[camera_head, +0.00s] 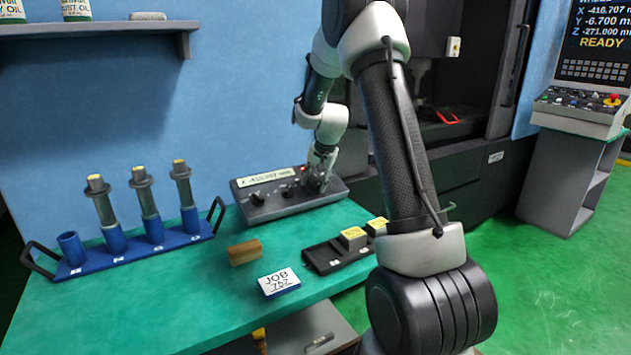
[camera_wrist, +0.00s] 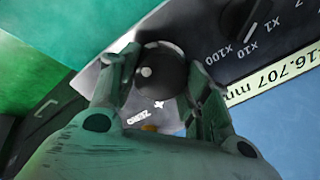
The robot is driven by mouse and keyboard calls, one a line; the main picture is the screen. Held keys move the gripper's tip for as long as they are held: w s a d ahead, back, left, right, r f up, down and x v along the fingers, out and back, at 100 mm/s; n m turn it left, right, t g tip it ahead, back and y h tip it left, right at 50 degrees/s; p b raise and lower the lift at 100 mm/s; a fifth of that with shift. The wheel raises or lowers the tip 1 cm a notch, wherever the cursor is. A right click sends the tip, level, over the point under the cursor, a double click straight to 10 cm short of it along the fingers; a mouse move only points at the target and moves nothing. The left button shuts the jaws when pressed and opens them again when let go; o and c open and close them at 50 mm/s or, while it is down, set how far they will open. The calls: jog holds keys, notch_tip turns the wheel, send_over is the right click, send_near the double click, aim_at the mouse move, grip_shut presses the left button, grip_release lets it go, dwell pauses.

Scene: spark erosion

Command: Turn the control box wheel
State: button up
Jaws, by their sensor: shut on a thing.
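The grey control box (camera_head: 272,211) sits at the back right of the green table, against the blue wall. My gripper (camera_head: 318,180) reaches down onto its right end. In the wrist view, the wheel (camera_wrist: 165,72) is a dark round knob with a pale spot, on a light dial. My two fingers stand on either side of it, shut on it. "ZERO" is printed beside the wheel. The fingers hide part of the dial. In the head view my gripper hides the wheel.
A selector knob (camera_wrist: 240,22) marked X1, X10, X100 is close beside the fingers. A blue rack (camera_head: 130,255) holds several upright tools at left. A machine stands behind, right.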

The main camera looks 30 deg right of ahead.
jog(key=m, duration=0.5)
jog(key=shift+m, duration=0.3)
jog(key=m, duration=0.5)
jog(key=shift+m, duration=0.3)
jog(key=o, duration=1.1)
jog(key=shift+c, duration=0.2)
jog(key=shift+r, duration=0.1)
jog(key=v, duration=1.1)
jog(key=shift+s+r, duration=0.15)
jog(key=shift+r, duration=0.25)
